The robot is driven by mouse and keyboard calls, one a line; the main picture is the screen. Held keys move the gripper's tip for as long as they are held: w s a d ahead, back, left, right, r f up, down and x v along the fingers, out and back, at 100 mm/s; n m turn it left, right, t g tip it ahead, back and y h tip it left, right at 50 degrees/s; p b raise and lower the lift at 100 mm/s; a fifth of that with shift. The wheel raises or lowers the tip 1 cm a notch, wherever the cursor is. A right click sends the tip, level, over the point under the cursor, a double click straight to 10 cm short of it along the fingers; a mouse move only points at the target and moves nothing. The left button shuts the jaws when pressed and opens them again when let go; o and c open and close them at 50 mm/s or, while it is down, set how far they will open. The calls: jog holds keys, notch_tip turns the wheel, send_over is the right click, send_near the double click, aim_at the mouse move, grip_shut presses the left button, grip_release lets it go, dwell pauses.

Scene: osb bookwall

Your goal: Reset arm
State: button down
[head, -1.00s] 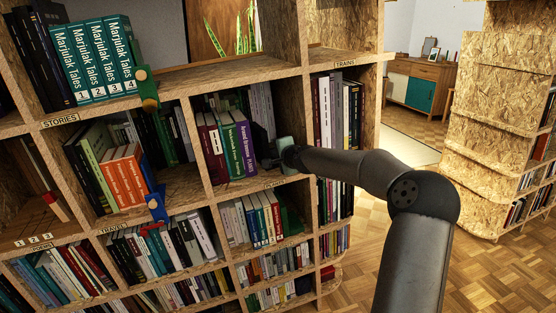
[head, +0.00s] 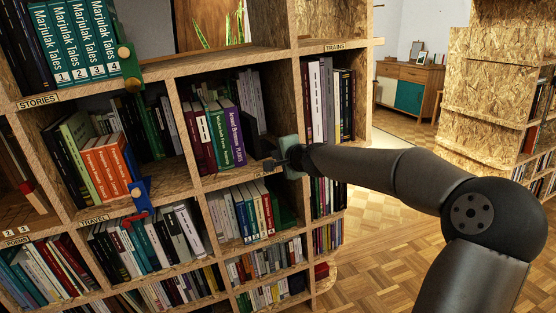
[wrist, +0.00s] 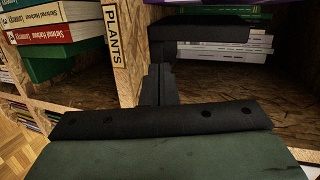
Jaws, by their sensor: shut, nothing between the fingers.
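My gripper (head: 271,164) is at the front edge of the PLANTS compartment, at its right end beside the upright board. Its dark fingers are shut and empty. In the wrist view the closed fingers (wrist: 155,85) point into the compartment, just beside the PLANTS label (wrist: 115,40). A black upright piece (head: 250,125), perhaps a bookend, stands right of the purple book (head: 232,130). A dark block (wrist: 200,30) shows beyond the fingers in the wrist view; I cannot tell whether they touch it.
Books fill the compartments below (head: 255,212) and right (head: 330,100) of my gripper. A green and yellow piece (head: 130,65) and a blue piece (head: 140,195) stick out from shelf edges at left. Open parquet floor (head: 380,230) lies right of the bookwall.

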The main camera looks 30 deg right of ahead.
dwell(0.4)
jog(key=s+a+n+g+y+p, duration=0.1)
jog(key=s+a+n+g+p, duration=0.15)
jog(key=a+p, duration=0.35)
jog(key=s+a+n+g+y+p, duration=0.1)
jog(key=a+n+g+p, duration=0.1)
jog(key=a+n+p, duration=0.45)
jog(key=s+a+g+h+p, duration=0.1)
jog(key=s+a+g+p, duration=0.2)
jog(key=s+a+p, duration=0.35)
jog(key=s+a+r+n+g+p, duration=0.1)
jog(key=s+r+p, duration=0.4)
jog(key=s, duration=0.5)
jog(key=s+a+r+n+g+p, duration=0.1)
jog(key=s+r+n+g+p, duration=0.2)
jog(key=s, duration=0.6)
jog(key=s+a+r+n+g+p, duration=0.1)
jog(key=s+r+n+g+p, duration=0.1)
jog(key=s+r+n+p, duration=0.2)
jog(key=s+r+p, duration=0.3)
jog(key=s+p, duration=0.1)
jog(key=s, duration=0.2)
jog(key=shift+s+a+r+h+p, duration=0.3)
jog(key=shift+s+a+r+h, duration=0.05)
jog(key=shift+a+h, duration=0.05)
jog(key=shift+g, duration=0.25)
dwell(2.2)
